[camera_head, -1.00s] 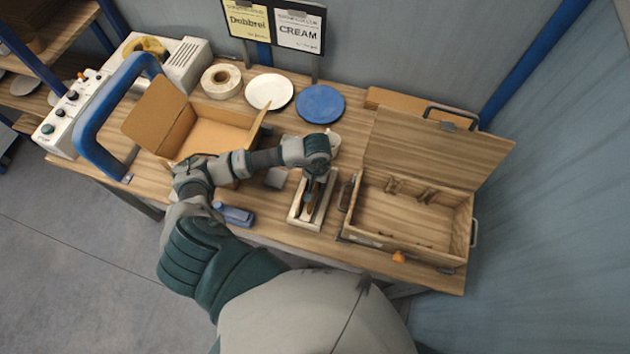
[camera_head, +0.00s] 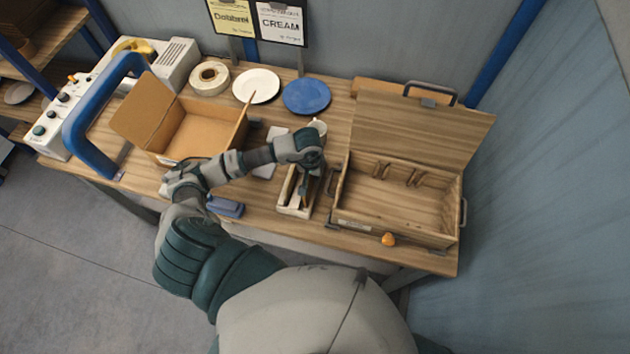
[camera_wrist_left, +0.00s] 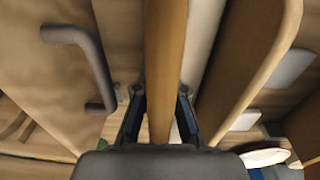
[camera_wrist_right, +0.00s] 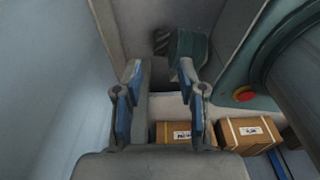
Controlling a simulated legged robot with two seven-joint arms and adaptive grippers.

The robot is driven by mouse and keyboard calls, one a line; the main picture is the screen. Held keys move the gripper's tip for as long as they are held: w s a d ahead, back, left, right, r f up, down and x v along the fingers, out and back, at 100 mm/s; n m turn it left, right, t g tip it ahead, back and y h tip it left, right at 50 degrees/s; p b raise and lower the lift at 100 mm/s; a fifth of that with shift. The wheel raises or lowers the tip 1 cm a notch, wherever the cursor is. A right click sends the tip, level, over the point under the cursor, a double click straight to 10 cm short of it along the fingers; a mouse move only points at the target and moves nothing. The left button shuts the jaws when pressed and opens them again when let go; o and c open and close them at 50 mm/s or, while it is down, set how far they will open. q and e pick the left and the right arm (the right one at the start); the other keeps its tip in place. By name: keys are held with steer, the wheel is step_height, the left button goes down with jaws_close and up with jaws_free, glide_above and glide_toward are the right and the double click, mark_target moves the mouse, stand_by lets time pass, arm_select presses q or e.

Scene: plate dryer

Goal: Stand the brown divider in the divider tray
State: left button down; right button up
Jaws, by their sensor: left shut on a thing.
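The divider tray (camera_head: 293,211) is a narrow pale box on the table, just left of the open wooden case. My left gripper (camera_head: 305,184) points down over it in the head view. In the left wrist view the left gripper (camera_wrist_left: 160,112) is shut on the brown divider (camera_wrist_left: 165,50), a long brown strip seen edge-on between the fingers. The divider's lower edge is hidden, so I cannot tell whether it touches the tray floor. My right gripper (camera_wrist_right: 160,75) is open and empty in the right wrist view, away from the table.
The open wooden case (camera_head: 395,205) stands close right of the tray. A cardboard box (camera_head: 200,135) stands open at left. A blue-grey object (camera_head: 225,207) lies near the front edge. White (camera_head: 257,86) and blue (camera_head: 306,96) plates are at the back. An orange knob-like thing (camera_head: 388,239) shows at front right.

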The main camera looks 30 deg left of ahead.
arm_select(q)
steer(key=f, duration=0.1)
steer(key=s+f, duration=0.1)
steer(key=a, duration=0.1)
steer(key=shift+s+f+g+y, duration=0.2)
steer(key=shift+f+g+y, duration=0.1)
steer(key=shift+f, duration=0.1)
steer(key=c, duration=1.2)
jaws_free()
steer(key=shift+s+a, duration=0.1)
steer(key=shift+a, duration=0.15)
arm_select(e)
steer(key=shift+d+f, duration=0.15)
steer(key=shift+d, duration=0.4)
arm_select(q)
steer(key=shift+r, duration=0.15)
steer(key=r, duration=0.1)
steer(key=w+r, duration=0.1)
steer(key=r, duration=0.3)
steer(key=shift+w, duration=0.4)
steer(key=r, duration=0.5)
steer(key=shift+s+d+r, duration=0.15)
steer(key=shift+s+d, duration=0.05)
steer(key=shift+s, duration=0.1)
arm_select(e)
steer(key=shift+w+a+r, duration=0.2)
steer(key=shift+w+a, duration=0.15)
steer(key=shift+w, duration=0.15)
